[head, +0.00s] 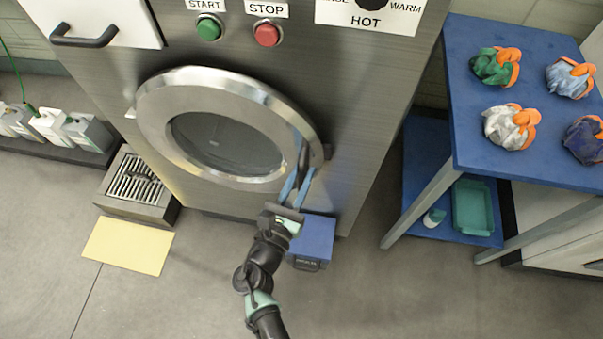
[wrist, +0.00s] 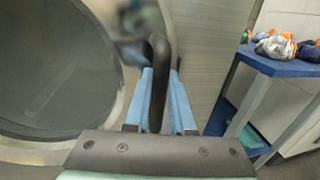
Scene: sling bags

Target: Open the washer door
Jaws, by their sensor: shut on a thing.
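The washer (head: 350,90) is a large brushed-metal machine with a round door (head: 160,95) on its front. The door has a wide silver rim and a dark glass window, which also shows at the left of the wrist view (wrist: 50,75). A black bar handle (wrist: 157,75) stands at the door's right side. My gripper (head: 298,182) is at this handle, its blue fingers on either side of the bar and shut on it. The door looks closed or nearly so; I cannot tell whether there is a small gap.
A blue table (head: 530,145) with several bundled sling bags stands at the right. A blue box (head: 314,238) sits on the floor below my gripper. A metal drain grate (head: 135,180), yellow mat (head: 128,246) and several jugs are at the left.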

